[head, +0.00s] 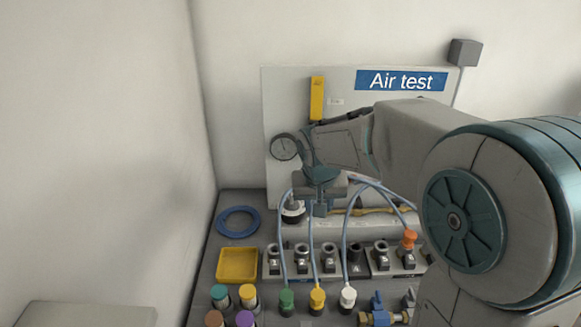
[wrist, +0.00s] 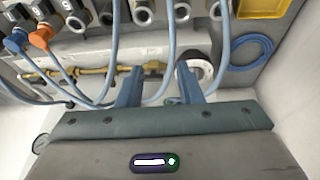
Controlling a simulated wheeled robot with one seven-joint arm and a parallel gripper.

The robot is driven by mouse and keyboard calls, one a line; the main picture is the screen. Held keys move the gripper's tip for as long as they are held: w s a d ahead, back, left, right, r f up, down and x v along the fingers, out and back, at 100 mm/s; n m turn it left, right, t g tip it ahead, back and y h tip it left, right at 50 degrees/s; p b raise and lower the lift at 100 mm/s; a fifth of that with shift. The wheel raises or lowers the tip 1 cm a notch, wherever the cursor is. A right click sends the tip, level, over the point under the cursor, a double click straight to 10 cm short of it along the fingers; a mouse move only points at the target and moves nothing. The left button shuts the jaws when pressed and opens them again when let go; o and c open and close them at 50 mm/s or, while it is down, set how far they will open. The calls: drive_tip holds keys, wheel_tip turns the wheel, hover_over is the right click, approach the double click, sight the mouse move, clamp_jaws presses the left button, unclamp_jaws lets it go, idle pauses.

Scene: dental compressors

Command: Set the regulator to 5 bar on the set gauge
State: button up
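My gripper (head: 320,208) hangs in front of the air test panel (head: 350,88), fingers pointing down. In the wrist view my gripper (wrist: 158,78) has its two blue fingers apart, with no object held between them. A round dark and white fitting (head: 293,214), possibly the regulator knob, sits just left of the fingers in the head view. The fitting shows beside the right finger in the wrist view (wrist: 203,66), partly hidden by it. A round gauge (head: 284,147) is on the panel's left; its numbers are too small to read. I cannot tell whether it is the set gauge.
Blue hoses (head: 347,235) arch in front of the panel to coloured connectors. A yellow lever or pipe (head: 375,211) lies to the right. Numbered ports (head: 302,257), a yellow tray (head: 238,264) and a blue ring (head: 238,221) are on the bench. A wall stands close on the left.

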drive_tip(key=p, duration=0.4)
approach(292, 200)
drive_tip(key=s+v, duration=0.1)
drive_tip(key=v, duration=0.4)
drive_tip(key=shift+t+y, duration=0.3)
drive_tip(key=x, duration=0.4)
drive_tip(key=p+x, duration=0.1)
drive_tip(key=x, duration=0.4)
drive_tip(key=p+x, duration=0.1)
drive_tip(key=x, duration=0.4)
drive_tip(key=shift+w+d, duration=0.3)
drive_tip(key=shift+w, duration=0.05)
clamp_jaws()
